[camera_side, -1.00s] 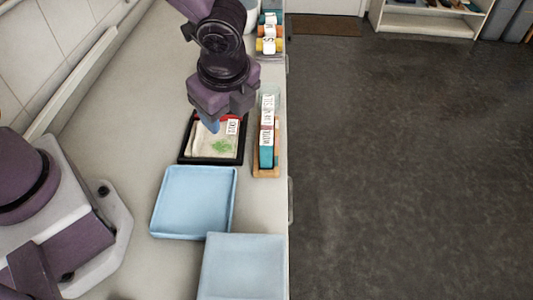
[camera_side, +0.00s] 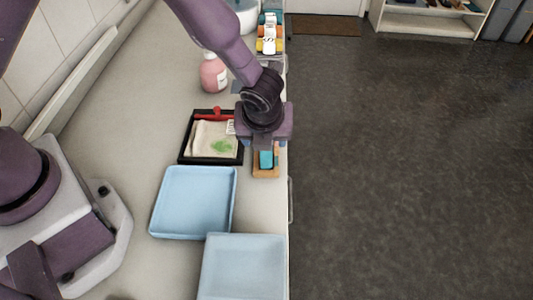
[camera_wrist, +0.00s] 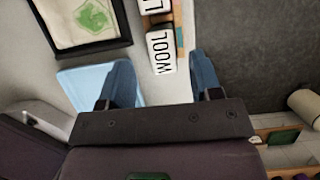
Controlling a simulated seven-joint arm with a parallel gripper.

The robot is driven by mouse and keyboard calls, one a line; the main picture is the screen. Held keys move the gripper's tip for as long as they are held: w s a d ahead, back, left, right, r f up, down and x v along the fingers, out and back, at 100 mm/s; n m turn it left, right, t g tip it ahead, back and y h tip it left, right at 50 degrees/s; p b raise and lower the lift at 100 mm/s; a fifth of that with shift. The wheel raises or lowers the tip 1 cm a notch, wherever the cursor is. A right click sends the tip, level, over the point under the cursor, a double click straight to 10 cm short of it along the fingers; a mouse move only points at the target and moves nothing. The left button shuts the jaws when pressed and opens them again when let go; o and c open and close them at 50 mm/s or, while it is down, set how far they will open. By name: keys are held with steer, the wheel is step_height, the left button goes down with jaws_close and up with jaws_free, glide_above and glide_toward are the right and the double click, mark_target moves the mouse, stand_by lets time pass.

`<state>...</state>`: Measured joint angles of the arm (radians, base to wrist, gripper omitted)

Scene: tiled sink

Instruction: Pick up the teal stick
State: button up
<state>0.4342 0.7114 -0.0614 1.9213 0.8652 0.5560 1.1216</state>
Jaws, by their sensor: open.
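The teal stick (camera_side: 266,160) lies in a wooden holder (camera_side: 266,174) near the counter's right edge. Only its near teal end shows in the side view; the rest is hidden under my gripper (camera_side: 263,145). In the wrist view, my gripper (camera_wrist: 163,78) has its two blue fingers spread wide with nothing held between them. How far the fingers reach down beside the stick cannot be told.
A black-framed tray (camera_side: 183,151) with a cloth and a red-handled tool is just left of my gripper. Two blue trays (camera_side: 194,202) (camera_side: 243,268) lie nearer the front. A pink bottle (camera_side: 213,73) and stacked coloured items (camera_side: 270,35) stand farther back. The counter drops to dark floor at right.

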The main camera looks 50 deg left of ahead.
steer(key=x, duration=0.5)
steer(key=shift+d+f, duration=0.15)
steer(key=shift+f, duration=0.05)
steer(key=c, duration=1)
